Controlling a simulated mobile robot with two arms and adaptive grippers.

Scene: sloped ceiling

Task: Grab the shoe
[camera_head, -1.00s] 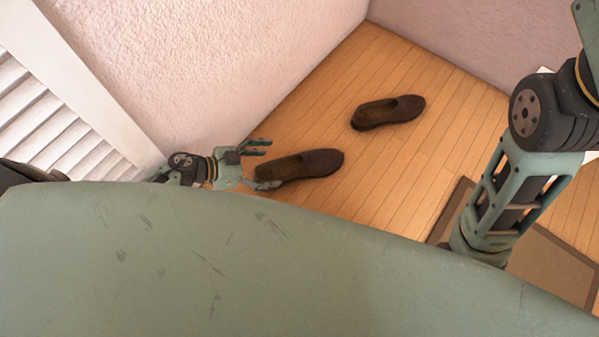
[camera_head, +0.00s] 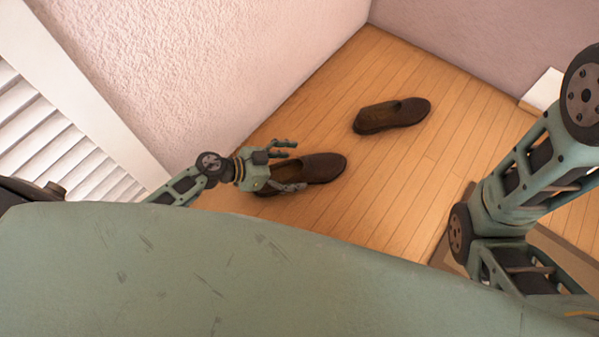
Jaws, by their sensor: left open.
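Two dark brown slip-on shoes lie on the wooden floor. The nearer shoe (camera_head: 325,167) is right of my left gripper, with its toe pointing right. The farther shoe (camera_head: 392,115) lies up and to the right, apart from the gripper. My left gripper (camera_head: 296,166) is open. Its two fingers reach over the heel end of the nearer shoe, one on the far side and one toward the near side, and hide part of the heel. I cannot tell whether they touch it. My right arm shows at the right, but its gripper is out of view.
The wooden floor (camera_head: 400,185) is clear to the right of the shoes. A textured pink wall (camera_head: 215,70) stands close behind, and a white louvered door (camera_head: 45,140) is at the left. A brown mat (camera_head: 447,245) lies partly behind my right arm.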

